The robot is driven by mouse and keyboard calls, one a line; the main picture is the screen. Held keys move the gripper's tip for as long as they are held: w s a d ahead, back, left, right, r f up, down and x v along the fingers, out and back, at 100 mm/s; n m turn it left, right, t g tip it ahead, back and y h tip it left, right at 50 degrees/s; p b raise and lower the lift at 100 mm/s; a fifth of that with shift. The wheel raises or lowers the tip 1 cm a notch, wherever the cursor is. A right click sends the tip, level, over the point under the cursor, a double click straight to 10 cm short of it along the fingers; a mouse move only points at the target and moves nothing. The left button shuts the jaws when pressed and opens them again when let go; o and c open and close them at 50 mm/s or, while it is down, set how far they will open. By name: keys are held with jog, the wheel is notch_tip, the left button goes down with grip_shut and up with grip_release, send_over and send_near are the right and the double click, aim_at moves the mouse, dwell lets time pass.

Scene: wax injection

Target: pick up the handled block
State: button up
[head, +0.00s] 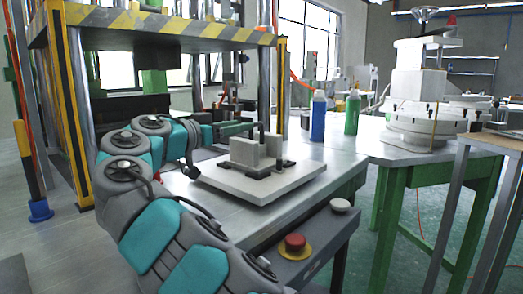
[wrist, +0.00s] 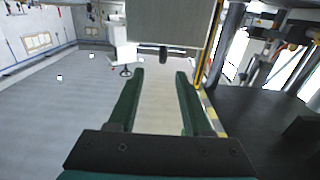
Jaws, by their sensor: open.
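The handled block is a pale grey upright block (head: 245,152) with a thin dark bent handle (head: 262,136) on its right side. It stands on a light square plate (head: 262,186) on the metal table in the head view. My gripper (wrist: 160,74) is open, with two dark green fingers apart and nothing between them in the wrist view. In the head view my gripper (head: 236,128) is partly hidden by my wrist and lies at the upper left of the block, apparently apart from it.
A press frame with a striped yellow-black beam (head: 160,25) stands behind my arm. Blue (head: 318,115) and green (head: 352,112) bottles stand at the table's back. A red button (head: 295,243) is at the front edge. A white machine (head: 420,90) stands at right.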

aim_at(256, 124)
jog(key=shift+f+p+x, duration=0.15)
jog(key=shift+p+x, duration=0.15)
jog(key=shift+x, duration=1.65)
jog(key=shift+f+p+x, duration=0.15)
jog(key=shift+p+x, duration=0.1)
jog(key=shift+x, duration=1.65)
jog(key=shift+w+a, duration=0.1)
jog(key=shift+a, duration=0.1)
jog(key=shift+c, duration=0.3)
grip_shut()
jog(key=shift+r, duration=0.1)
